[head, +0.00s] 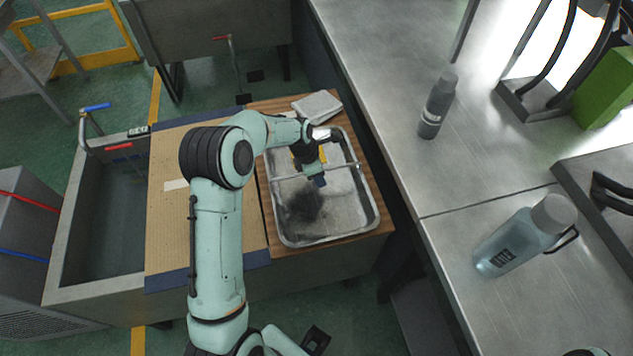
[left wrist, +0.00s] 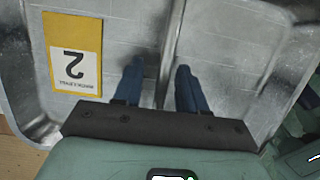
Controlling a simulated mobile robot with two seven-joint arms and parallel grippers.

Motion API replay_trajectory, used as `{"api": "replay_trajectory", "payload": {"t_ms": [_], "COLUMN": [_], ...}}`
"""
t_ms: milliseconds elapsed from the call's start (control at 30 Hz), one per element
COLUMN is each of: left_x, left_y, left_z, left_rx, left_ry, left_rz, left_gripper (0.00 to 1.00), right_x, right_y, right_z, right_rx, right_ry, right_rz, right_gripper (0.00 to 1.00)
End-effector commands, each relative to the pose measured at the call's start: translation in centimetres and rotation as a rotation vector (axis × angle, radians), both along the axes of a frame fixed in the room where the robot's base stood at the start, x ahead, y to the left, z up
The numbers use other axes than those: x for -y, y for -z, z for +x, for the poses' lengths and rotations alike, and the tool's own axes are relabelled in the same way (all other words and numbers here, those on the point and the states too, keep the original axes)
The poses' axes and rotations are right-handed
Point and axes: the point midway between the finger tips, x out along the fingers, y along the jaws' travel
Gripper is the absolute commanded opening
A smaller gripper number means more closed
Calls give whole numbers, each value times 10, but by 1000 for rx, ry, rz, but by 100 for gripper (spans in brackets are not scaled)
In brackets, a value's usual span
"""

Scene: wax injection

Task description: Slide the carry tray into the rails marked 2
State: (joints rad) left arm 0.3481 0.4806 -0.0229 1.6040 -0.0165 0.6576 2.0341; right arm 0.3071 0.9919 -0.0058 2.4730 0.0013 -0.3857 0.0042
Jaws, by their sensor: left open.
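The carry tray (head: 374,208) is a shallow metal tray with raised walls and a thin crossbar, lying on a brown wooden board. A yellow card with a white panel marked 2 (left wrist: 75,62) lies inside it. My left gripper (head: 319,181) is over the tray, pointing down. In the left wrist view its two blue fingers (left wrist: 161,88) are apart, one on each side of the crossbar (left wrist: 172,45). I cannot tell whether either finger touches the bar. A dark smudge, perhaps shadow, shows on the tray floor. I cannot make out rails marked 2. My right gripper is not visible.
A steel counter (head: 385,60) stands right of the tray, with a grey bottle (head: 437,106) and a light-blue bottle (head: 518,240). A grey folded pad (head: 317,106) lies behind the tray. A tan panel with blue ends (head: 165,235) and an open grey bin (head: 52,285) are left.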

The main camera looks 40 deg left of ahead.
Motion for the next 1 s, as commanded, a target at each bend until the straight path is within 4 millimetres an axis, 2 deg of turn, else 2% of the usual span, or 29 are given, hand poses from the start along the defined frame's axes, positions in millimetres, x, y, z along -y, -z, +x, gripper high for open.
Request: {"api": "replay_trajectory", "payload": {"t_ms": [67, 133, 200, 233, 1000], "left_x": [0, 0, 0, 0, 0], "left_y": [0, 0, -1, -1, -1], "left_z": [0, 0, 0, 0, 0], "left_rx": [0, 0, 0, 0, 1], "left_ry": [0, 0, 0, 0, 0], "left_rz": [0, 0, 0, 0, 1], "left_gripper": [41, 25, 2, 0, 0], "right_x": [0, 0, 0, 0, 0], "right_y": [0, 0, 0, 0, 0], "right_z": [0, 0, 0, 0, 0], "right_rx": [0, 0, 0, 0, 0], "right_ry": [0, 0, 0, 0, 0], "right_rz": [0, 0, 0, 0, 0], "right_gripper": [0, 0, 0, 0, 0]}}
